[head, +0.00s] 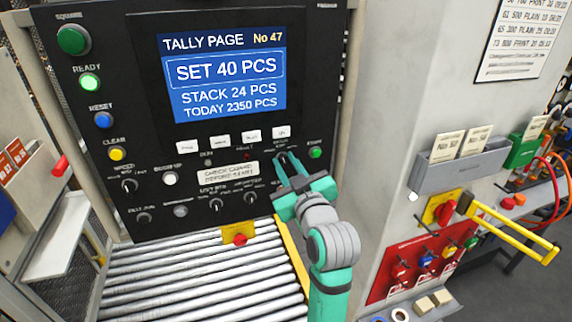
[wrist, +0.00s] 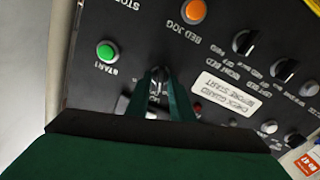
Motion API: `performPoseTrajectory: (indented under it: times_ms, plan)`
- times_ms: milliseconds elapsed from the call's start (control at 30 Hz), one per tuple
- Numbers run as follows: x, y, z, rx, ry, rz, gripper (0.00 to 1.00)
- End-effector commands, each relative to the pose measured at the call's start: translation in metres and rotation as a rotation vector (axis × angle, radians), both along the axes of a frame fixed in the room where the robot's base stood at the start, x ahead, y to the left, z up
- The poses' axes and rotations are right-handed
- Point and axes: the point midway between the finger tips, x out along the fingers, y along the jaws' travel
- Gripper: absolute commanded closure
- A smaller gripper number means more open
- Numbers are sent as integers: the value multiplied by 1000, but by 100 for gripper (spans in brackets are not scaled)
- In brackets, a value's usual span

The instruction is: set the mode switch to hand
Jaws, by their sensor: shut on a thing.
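My gripper (head: 290,159) reaches the right part of the black control panel (head: 52,172), to the left of the green START button (head: 315,153). In the wrist view its two dark green fingers (wrist: 160,85) are closed around a small dark rotary knob (wrist: 160,73). This knob appears to be the mode switch. Its label and pointer are mostly hidden by the fingers, so I cannot tell its setting. The green START button (wrist: 106,50) also shows in the wrist view, beside the fingers.
An orange BED JOG button (wrist: 194,10) and other dark knobs (wrist: 244,41) lie close by. A guard notice plate (wrist: 228,95) sits beside the fingers. A roller bed (head: 190,275) runs below the panel.

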Motion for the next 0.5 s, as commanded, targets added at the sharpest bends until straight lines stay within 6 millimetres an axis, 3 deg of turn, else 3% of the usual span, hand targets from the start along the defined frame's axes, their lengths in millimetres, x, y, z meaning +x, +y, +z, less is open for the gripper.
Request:
performPoseTrajectory:
  times_ms: [500]
  plan:
    - [0, 1, -1, -368, -117, -2, 100]
